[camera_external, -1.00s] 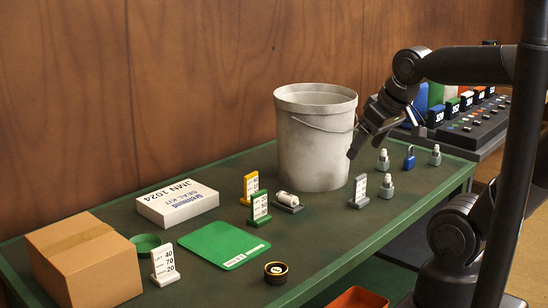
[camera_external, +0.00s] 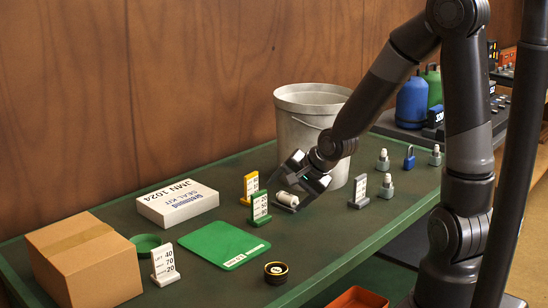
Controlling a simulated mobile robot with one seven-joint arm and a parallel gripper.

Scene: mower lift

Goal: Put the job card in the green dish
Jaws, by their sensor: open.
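Several upright cards with printed numbers stand on the green bench: a white one (camera_external: 164,264) at the front left, a green-based one (camera_external: 260,207), a yellow one (camera_external: 250,187) and a grey-based one (camera_external: 360,189). I cannot tell which is the job card. The round green dish (camera_external: 147,242) is behind the white card, beside the cardboard box, and partly hidden. My gripper (camera_external: 300,181) is open, tilted down and left. It is over or beside a small white cylinder on a grey base (camera_external: 287,200), right of the green-based and yellow cards. I cannot tell whether it touches anything.
A grey bucket (camera_external: 310,103) stands close behind my gripper. A cardboard box (camera_external: 85,262), a white seal kit box (camera_external: 178,203), a flat green mat (camera_external: 222,245) and a black-and-gold ring (camera_external: 276,272) lie left. A blue padlock (camera_external: 409,158) is at right.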

